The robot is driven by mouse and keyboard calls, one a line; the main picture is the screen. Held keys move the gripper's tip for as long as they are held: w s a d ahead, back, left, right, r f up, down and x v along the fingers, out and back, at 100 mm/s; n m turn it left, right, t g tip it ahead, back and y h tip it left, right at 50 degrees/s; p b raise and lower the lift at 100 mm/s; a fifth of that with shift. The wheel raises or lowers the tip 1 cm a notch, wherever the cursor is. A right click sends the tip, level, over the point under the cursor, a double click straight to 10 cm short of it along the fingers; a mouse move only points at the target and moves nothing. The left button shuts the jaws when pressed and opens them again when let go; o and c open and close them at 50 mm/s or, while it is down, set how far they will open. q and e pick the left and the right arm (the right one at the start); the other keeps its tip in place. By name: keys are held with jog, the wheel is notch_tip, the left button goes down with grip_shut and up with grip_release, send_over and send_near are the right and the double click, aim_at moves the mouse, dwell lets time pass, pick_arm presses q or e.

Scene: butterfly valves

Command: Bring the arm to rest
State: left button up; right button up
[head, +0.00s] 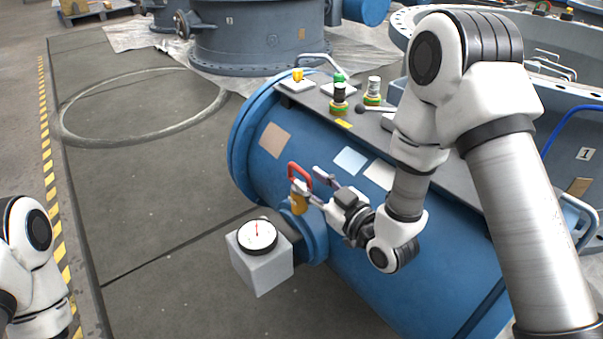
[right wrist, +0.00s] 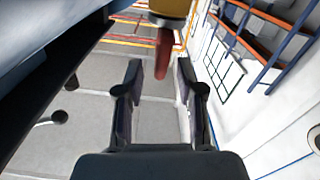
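My right arm reaches in from the right in the head view. Its gripper (head: 317,188) is beside a padlock-like piece with a red loop (head: 300,172) and a yellow body (head: 299,203), at the side of the blue valve body (head: 335,225). In the right wrist view the two fingers of the gripper (right wrist: 159,78) stand apart with a clear gap. The red part (right wrist: 163,52) shows by the gap, below the yellow part (right wrist: 172,7); whether it touches a finger I cannot tell. Part of my left arm shows at the lower left; its gripper is out of view.
A grey box with a round dial (head: 258,236) sticks out left of the valve body. A grey plate on top carries several knobs and buttons, including a green-black one (head: 339,100). A larger blue valve (head: 255,35) stands behind. The floor at left (head: 150,190) is clear.

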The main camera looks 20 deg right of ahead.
jog(key=v, duration=0.3)
jog(key=shift+w, duration=0.1)
jog(key=s+f+g, duration=0.1)
jog(key=f, duration=0.2)
jog(key=s+f+g, duration=0.1)
jog(key=f, duration=0.3)
jog(key=s+f+g, duration=0.1)
jog(key=f, duration=0.3)
jog(key=shift+s+a+h, duration=0.4)
jog(key=s+d+f+m+g+h, duration=0.3)
jog(key=s+f+g, duration=0.5)
jog(key=s+f, duration=0.7)
jog(key=s+d+f+m+g+h, duration=0.25)
jog(key=s+f+g, duration=0.35)
jog(key=s, duration=0.3)
notch_tip(320, 180, up, 38)
jog(key=m+p, duration=0.1)
jog(key=p, duration=3.7)
